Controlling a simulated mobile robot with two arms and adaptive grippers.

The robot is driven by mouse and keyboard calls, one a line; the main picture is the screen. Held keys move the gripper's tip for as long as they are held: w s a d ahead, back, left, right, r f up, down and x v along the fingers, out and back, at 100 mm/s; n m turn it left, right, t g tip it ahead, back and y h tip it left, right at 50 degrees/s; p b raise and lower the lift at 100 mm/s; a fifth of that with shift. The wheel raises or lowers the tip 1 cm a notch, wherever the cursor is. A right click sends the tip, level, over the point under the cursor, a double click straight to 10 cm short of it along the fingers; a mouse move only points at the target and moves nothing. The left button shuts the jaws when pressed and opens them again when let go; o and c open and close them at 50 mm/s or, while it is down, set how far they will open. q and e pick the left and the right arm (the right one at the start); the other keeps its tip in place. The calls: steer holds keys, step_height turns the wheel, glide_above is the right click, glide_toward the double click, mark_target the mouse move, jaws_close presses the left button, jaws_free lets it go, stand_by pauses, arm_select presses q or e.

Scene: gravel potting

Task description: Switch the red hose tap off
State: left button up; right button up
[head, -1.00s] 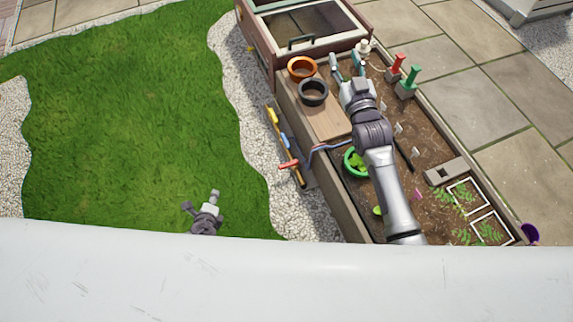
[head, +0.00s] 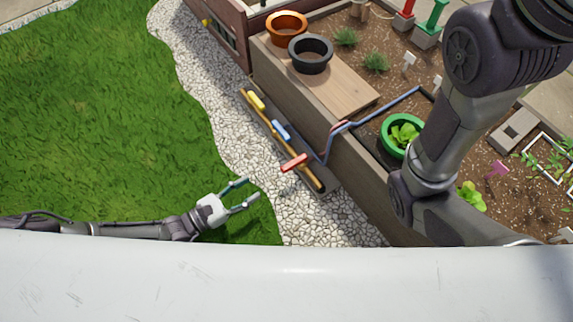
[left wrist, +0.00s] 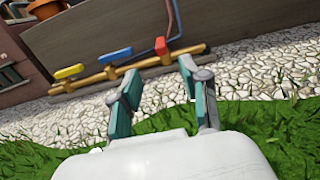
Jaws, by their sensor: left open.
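The red hose tap (head: 294,162) is on a brass-coloured pipe (head: 312,179) beside the planter's left wall. Its handle stands across the pipe. In the left wrist view the red tap (left wrist: 161,46) is the rightmost of the three taps, beyond the fingers. The blue tap (head: 281,131) and yellow tap (head: 256,101) are farther up the pipe, their handles roughly along it. My left gripper (head: 250,190) is open and empty, below and left of the red tap, apart from it. My right gripper is outside the head view; only its arm shows.
The wooden planter (head: 358,198) stands right of the pipe, holding an orange pot (head: 287,24), a black pot (head: 311,53) and a green pot (head: 388,141). A blue hose (head: 372,117) crosses its wall near the red tap. White gravel (head: 215,100) and grass lie left.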

mark_target(282, 170)
arm_select(q)
steer(key=b+x, duration=0.5)
steer(key=x, duration=0.7)
steer(key=shift+w+d, duration=0.15)
steer(key=shift+d, duration=0.2)
steer(key=shift+w+d, duration=0.3)
steer(key=shift+d, duration=0.1)
jaws_close()
